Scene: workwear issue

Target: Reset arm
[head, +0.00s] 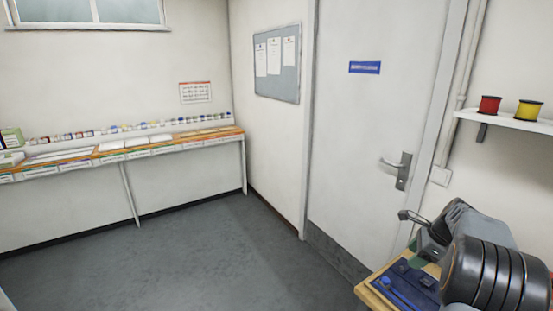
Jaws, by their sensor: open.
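My arm is at the bottom right, with a large black ribbed part close to the camera and a grey link behind it. My gripper (413,220) shows beyond them, small and dark, pointing left above the wooden-edged bench (369,296). It is open, and I see nothing held in it. Part of it is hidden by my arm.
A blue mat (385,298) with small items lies on the bench. A shelf (507,122) holds a red spool (489,106) and a yellow spool (529,110). A closed door (365,150) stands behind. A long counter (70,168) lines the left wall. The grey floor (200,250) is clear.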

